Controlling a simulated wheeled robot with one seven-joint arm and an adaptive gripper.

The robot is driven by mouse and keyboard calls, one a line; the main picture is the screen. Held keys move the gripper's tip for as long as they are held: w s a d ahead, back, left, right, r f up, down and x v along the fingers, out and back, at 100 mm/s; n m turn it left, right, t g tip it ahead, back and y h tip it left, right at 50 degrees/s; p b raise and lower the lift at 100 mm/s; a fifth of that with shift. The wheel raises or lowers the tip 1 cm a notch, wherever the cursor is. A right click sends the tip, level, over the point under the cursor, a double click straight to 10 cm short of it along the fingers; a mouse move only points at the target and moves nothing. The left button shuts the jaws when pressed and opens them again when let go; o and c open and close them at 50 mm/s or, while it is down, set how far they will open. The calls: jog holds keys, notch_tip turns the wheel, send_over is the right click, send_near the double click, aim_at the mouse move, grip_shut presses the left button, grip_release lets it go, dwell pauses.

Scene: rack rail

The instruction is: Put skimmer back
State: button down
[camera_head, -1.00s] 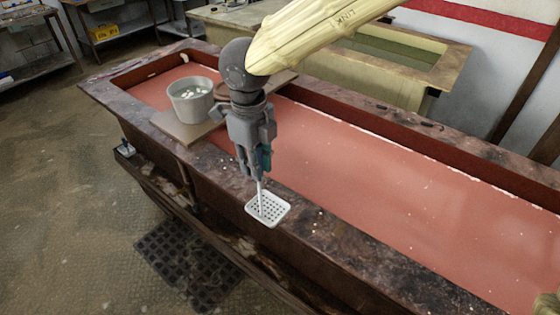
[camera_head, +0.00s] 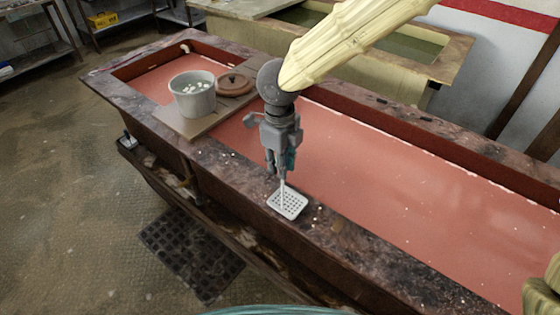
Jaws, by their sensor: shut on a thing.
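The skimmer (camera_head: 287,203) has a white, square, perforated head on a thin handle. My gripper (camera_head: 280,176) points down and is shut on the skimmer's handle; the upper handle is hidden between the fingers. The skimmer's head hangs below the fingers, in front of the near rim of the long vat (camera_head: 350,240). I cannot tell whether the head touches the rim. A rail (camera_head: 180,195) runs low along the vat's near outer side.
A grey pot (camera_head: 193,100) with white pieces in it stands on a board (camera_head: 185,125) across the vat. A brown round lid (camera_head: 234,84) lies beside it. Reddish liquid (camera_head: 410,190) fills the vat. A dark floor grate (camera_head: 190,250) lies in front.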

jog(key=shift+w+f, duration=0.2)
jog(key=c, duration=1.3)
grip_release()
notch_tip(320, 180, up, 12)
jog(key=b, duration=0.3)
jog(key=shift+r, duration=0.1)
